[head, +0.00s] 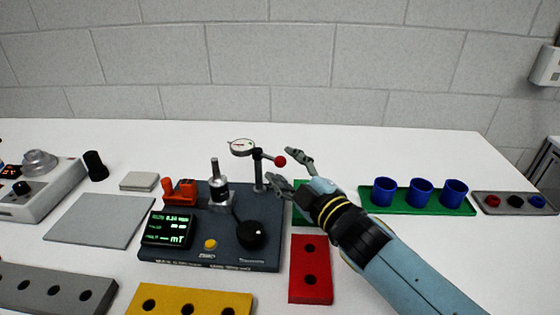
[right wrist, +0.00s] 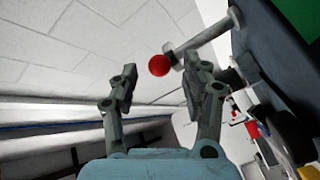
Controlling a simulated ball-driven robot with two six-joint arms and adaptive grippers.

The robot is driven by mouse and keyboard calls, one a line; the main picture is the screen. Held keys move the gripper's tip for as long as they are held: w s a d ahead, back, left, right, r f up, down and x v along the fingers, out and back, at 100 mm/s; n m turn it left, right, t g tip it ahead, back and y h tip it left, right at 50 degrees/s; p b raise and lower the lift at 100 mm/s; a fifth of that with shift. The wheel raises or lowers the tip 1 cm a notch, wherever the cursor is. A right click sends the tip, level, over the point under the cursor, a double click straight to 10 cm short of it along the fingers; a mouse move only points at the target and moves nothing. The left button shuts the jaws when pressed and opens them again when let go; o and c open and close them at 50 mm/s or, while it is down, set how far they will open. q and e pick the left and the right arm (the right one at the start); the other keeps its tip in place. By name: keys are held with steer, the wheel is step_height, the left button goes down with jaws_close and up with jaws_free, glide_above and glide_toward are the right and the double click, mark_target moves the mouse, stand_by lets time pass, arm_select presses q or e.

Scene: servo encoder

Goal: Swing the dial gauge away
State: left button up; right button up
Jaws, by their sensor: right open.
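The dial gauge (head: 242,147) has a round white face. It sits on an arm atop a thin post (head: 259,176) at the back right of a dark fixture base (head: 265,213). A red ball knob (head: 280,160) ends the arm on the right. My right gripper (head: 290,168) is open, with its fingers pointing left and the red knob near the fingertips. In the right wrist view the red knob (right wrist: 159,65) shows beyond the gap between the open fingers (right wrist: 165,80), nearer the right finger. I cannot tell whether they touch. My left gripper is not in view.
The base carries a green-lit display (head: 168,229), a black knob (head: 251,235) and an upright probe (head: 216,180). A red block (head: 311,270) lies right of it. A green tray (head: 408,209) with blue cups stands farther right. The table behind the fixture is clear.

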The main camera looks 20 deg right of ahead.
steer(key=s+d, duration=0.1)
steer(key=s, duration=0.8)
